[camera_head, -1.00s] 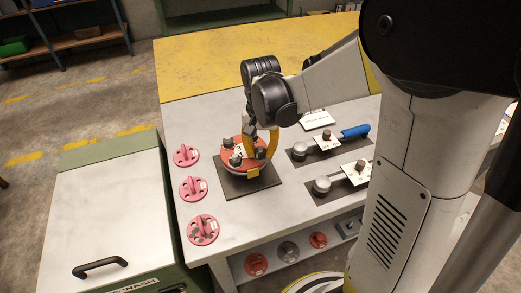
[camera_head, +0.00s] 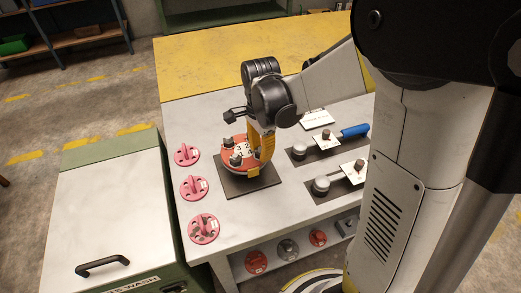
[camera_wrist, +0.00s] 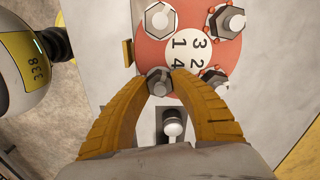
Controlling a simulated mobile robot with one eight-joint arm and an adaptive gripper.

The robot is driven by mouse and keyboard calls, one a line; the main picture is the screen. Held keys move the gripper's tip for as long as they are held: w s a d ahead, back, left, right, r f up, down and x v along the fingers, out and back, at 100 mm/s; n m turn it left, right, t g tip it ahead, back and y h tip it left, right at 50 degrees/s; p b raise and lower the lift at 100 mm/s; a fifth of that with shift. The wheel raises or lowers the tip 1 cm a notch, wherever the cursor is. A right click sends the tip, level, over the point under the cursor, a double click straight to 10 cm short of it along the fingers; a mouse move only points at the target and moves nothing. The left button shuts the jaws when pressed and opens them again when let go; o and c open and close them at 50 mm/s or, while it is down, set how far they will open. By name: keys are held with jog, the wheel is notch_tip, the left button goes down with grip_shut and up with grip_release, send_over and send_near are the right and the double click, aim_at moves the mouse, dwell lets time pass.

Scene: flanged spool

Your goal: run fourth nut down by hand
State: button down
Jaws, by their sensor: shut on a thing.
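The red spool flange (camera_head: 236,160) lies on a dark square mat (camera_head: 232,188) on the bench; its white centre label carries the numbers 1 to 4. In the wrist view, the flange (camera_wrist: 190,57) holds hex nuts near its rim: one by number 1 (camera_wrist: 158,20), one by number 3 (camera_wrist: 227,21) and one by number 2 (camera_wrist: 214,81). My gripper (camera_wrist: 160,77) has its yellow fingers closed on the sides of the fourth nut (camera_wrist: 159,83), beside number 4. In the head view, my gripper (camera_head: 262,150) reaches down at the flange's right side.
Pink handled discs (camera_head: 193,188) stand in a column left of the mat. A blue-handled tool (camera_head: 354,131) and small fixtures with white tags (camera_head: 353,172) lie to the right. A green-sided wash cabinet (camera_head: 110,215) adjoins the bench's left side. The yellow rear bench area (camera_head: 230,65) is clear.

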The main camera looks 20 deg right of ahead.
aim_at(260, 151)
jog(key=shift+m, duration=0.9)
jog(key=c, duration=1.1)
grip_release()
jog(key=shift+r, duration=0.1)
notch_tip(260, 151, up, 12)
